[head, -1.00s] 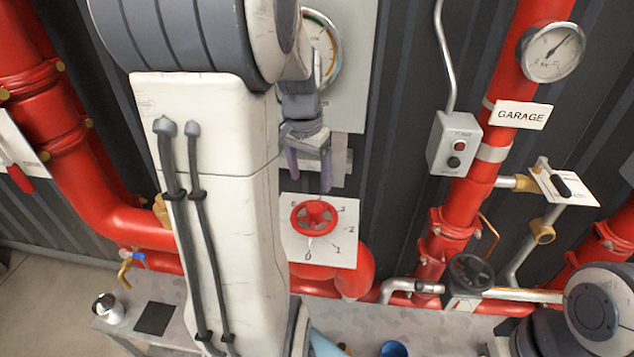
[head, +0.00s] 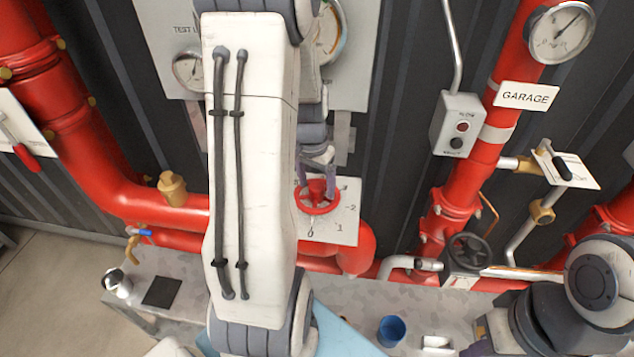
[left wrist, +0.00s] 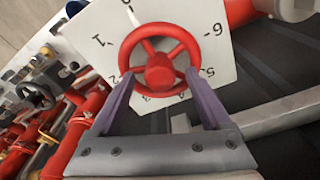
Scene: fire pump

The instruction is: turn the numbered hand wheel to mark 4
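The red numbered hand wheel (head: 317,205) is on a white dial plate (head: 345,226) low on the wall, partly hidden by my left arm in the head view. In the left wrist view the wheel (left wrist: 160,70) shows whole, with a pale mark on the spoke towards the 0. Digits 0, 1, 5 and 6 are readable on the plate (left wrist: 105,52) there; others are partly covered. My left gripper (head: 318,172) is at the wheel. In the left wrist view its purple fingers (left wrist: 157,76) are apart, either side of the hub; contact is unclear. My right gripper is not visible.
A dark hand wheel (head: 469,253) is on the pipe to the right. A switch box (head: 457,125) and a red pipe with a gauge (head: 560,33) are above it. A bench (head: 385,300) below carries a blue cup (head: 391,331). Red pipes run beside the dial plate.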

